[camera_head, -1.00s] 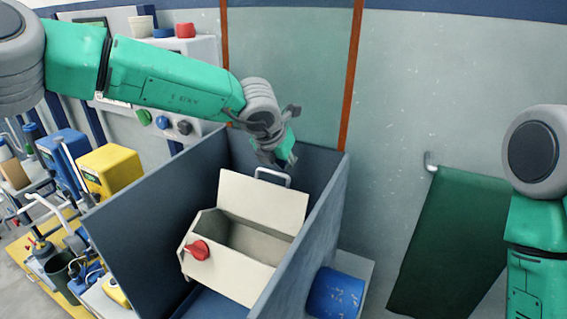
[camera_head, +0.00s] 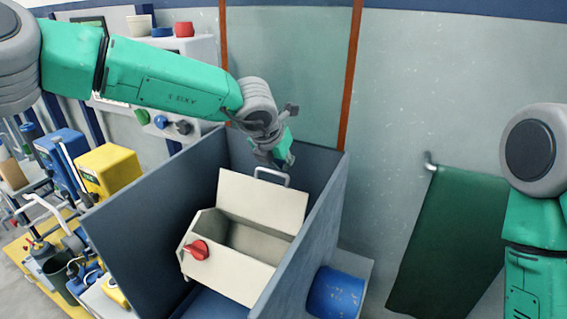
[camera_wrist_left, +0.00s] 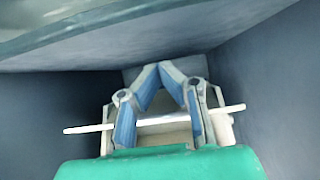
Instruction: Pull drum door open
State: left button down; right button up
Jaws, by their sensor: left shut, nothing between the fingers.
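The cream drum (camera_head: 215,268) sits inside a blue-grey open-topped box, with a red knob (camera_head: 197,250) on its near end. Its door (camera_head: 262,204) is a flat cream panel standing raised at the back, leaving the drum's opening uncovered. A metal handle (camera_head: 272,176) rises from the door's top edge. My left gripper (camera_head: 278,160) is right above the handle. In the left wrist view its blue-padded fingers (camera_wrist_left: 165,70) meet at the tips, with nothing clamped. A pale bar (camera_wrist_left: 160,121) crosses by the fingers; I cannot tell whether they encircle it. My right gripper is out of view.
The box walls (camera_head: 160,205) surround the drum closely. A blue cylinder (camera_head: 335,293) stands outside the box at right. A dark green sheet (camera_head: 445,250) hangs on the wall. Blue and yellow equipment (camera_head: 108,170) crowds the left side.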

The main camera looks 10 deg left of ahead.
pick_arm(q)
jog(key=v, duration=0.3)
jog(key=a+v, duration=0.1)
jog(key=v, duration=0.2)
jog(key=shift+w+a, duration=0.1)
jog(key=shift+a, duration=0.1)
jog(key=d+v, duration=0.1)
jog(key=v, duration=0.4)
jog(key=s+a+f+n+t+b, duration=0.1)
jog(key=s+n+t+b, duration=0.35)
jog(key=n, duration=1.25)
jog(key=s+a+f+n+t+b, duration=0.2)
jog(key=n+t+b, duration=0.45)
jog(key=n, duration=1.15)
jog(key=m+g+h+b, duration=0.25)
jog(key=m+b, duration=0.55)
jog(key=m, duration=0.9)
send_near(272, 173)
jog(key=shift+h, duration=0.35)
jog(key=x, duration=0.7)
jog(key=shift+a+f+p, duration=0.2)
jog(key=shift+a+p, duration=0.15)
jog(key=shift+w+d+f, duration=0.1)
jog(key=shift+w+d, duration=0.2)
jog(key=shift+w, duration=0.25)
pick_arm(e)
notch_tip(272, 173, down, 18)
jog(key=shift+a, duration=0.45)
